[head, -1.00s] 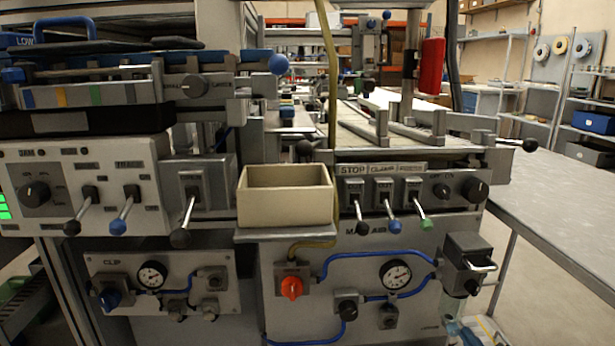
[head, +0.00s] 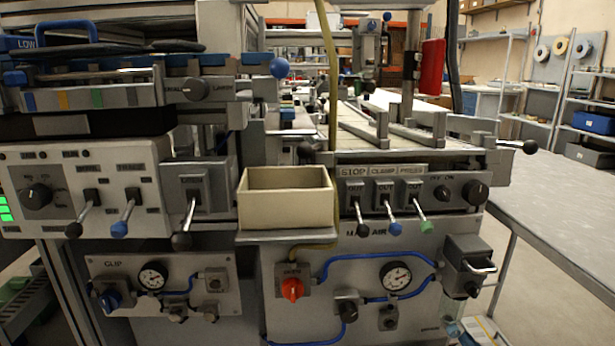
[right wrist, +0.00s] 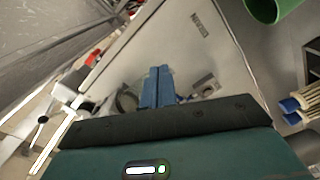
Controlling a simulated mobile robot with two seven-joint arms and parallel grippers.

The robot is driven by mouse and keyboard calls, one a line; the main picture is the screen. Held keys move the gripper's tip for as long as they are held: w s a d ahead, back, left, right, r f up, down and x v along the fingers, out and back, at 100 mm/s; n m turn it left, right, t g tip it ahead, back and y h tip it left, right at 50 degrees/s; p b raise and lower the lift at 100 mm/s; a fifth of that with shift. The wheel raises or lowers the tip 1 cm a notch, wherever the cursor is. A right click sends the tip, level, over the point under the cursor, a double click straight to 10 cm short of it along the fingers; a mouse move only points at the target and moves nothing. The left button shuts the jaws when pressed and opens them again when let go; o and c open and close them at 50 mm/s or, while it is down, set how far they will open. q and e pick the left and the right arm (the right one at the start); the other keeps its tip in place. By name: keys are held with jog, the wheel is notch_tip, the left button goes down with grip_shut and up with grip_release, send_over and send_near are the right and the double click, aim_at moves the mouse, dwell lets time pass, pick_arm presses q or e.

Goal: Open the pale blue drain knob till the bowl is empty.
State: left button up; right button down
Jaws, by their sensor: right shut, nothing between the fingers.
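The grey air unit (head: 468,262) is at the right end of the lower panel, with a dark knob and a silver handle. A clear bowl (head: 452,303) hangs below it; I cannot make out its liquid level. A small pale blue piece (head: 453,328) shows under it near the picture's bottom edge; I cannot tell if it is the drain knob. In the right wrist view my right gripper (right wrist: 160,70) has its blue fingers shut together and empty, in front of the pale panel. I cannot tell whether they touch anything. My left gripper is out of view.
A pressure gauge (head: 396,276), blue hoses and a red knob (head: 292,289) are on the lower panel. A beige bin (head: 286,197) and several levers are above. A grey table (head: 570,210) extends to the right. A green round object (right wrist: 272,8) shows in the right wrist view.

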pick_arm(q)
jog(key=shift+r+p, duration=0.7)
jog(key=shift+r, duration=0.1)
pick_arm(e)
jog(key=shift+s+d, duration=0.15)
jog(key=shift+s, duration=1.3)
jog(key=shift+s+d, duration=0.15)
jog(key=shift+s, duration=1.3)
